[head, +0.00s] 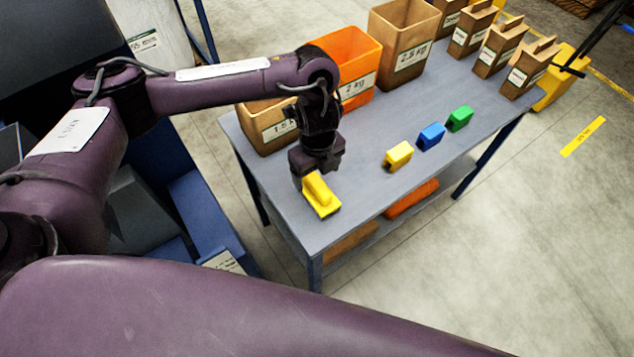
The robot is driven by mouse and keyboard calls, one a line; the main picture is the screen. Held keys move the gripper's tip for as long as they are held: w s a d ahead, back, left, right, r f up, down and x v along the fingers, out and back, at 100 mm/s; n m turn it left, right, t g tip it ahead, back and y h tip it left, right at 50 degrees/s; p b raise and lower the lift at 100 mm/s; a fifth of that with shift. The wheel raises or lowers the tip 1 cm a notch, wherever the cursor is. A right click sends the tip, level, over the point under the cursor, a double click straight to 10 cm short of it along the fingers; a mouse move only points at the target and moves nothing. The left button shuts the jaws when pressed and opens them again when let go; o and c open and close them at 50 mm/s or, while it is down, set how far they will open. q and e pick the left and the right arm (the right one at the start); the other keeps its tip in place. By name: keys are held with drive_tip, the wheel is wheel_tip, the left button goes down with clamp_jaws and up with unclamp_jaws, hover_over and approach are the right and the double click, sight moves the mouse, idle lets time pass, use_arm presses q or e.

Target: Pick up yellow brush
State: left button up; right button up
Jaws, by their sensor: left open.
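A yellow brush (322,199) with a raised handle lies on the grey table (362,208) near its front left corner. My left gripper (316,174) points down over the far end of the brush and is open. Its fingers are dark and small here, and I cannot tell whether they touch the handle or straddle it. The brush appears to rest on the tabletop. My right gripper is not in view.
A yellow block (398,155), a blue block (431,136) and a green block (459,118) stand in a row to the right. An orange box (345,62), a brown box (400,50) and several paper bags line the back. The table's front middle is clear.

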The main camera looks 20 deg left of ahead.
sight(317, 183)
use_arm(q)
wheel_tip(317, 183, down, 2)
drive_tip(key=shift+s+d+f, duration=0.1)
drive_tip(key=shift+f, duration=0.05)
wheel_tip(317, 183, down, 5)
drive_tip(key=shift+r+b, duration=0.1)
drive_tip(key=shift+b, duration=0.75)
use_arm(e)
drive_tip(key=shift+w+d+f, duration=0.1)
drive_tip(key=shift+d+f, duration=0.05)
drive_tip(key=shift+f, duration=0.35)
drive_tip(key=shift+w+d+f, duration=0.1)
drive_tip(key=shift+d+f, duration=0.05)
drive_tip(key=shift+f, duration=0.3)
use_arm(q)
drive_tip(key=shift+c, duration=0.3)
drive_tip(key=c, duration=1.1)
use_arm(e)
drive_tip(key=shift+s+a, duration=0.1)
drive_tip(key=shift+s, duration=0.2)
use_arm(q)
drive_tip(key=shift+w+r, duration=0.2)
